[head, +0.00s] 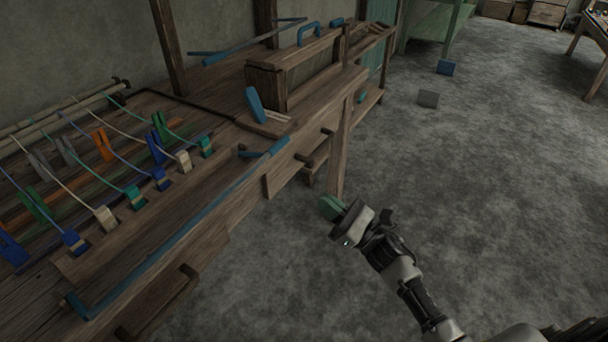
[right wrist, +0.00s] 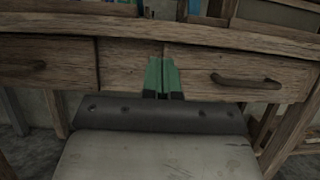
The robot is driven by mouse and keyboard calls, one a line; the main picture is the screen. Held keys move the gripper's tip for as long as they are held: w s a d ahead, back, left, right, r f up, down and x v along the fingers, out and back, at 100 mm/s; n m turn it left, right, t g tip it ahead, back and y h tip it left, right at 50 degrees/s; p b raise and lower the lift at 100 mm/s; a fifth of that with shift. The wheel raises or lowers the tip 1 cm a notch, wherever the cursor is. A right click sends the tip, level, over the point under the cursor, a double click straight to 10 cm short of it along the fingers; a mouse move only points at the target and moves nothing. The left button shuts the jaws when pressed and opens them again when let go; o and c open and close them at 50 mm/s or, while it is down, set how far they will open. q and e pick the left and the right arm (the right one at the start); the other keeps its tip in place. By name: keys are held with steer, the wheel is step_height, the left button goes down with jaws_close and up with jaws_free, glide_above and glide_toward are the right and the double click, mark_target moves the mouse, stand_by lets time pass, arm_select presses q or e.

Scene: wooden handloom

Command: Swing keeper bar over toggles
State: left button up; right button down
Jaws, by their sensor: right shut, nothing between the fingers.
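The long blue keeper bar (head: 178,236) lies along the loom's front edge, with bent ends at near left and far right. It is beside the row of toggles, apart from them. The toggles are several small blocks with cords: blue (head: 75,241), cream (head: 105,218), green (head: 134,198), another blue (head: 161,180), another cream (head: 184,161) and another green (head: 206,147). My right gripper (head: 331,207) has green fingers, shut and empty, out over the floor to the right of the bar. Its fingers also show in the right wrist view (right wrist: 162,78). My left gripper is not in view.
The wooden loom (head: 240,208) fills the left side, with a post (head: 340,150) near my right gripper. A drawer front with a dark handle (right wrist: 247,81) faces the right wrist camera.

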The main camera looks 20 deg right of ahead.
arm_select(q)
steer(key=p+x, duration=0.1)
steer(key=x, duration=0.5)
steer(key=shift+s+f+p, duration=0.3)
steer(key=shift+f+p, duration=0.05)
steer(key=shift+p, duration=0.05)
arm_select(e)
steer(key=s+r+x, duration=0.1)
steer(key=r+x, duration=0.1)
steer(key=x, duration=1)
steer(key=shift+d+r, duration=0.35)
steer(key=shift+r, duration=0.05)
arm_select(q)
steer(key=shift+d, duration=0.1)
arm_select(e)
steer(key=shift+w, duration=0.1)
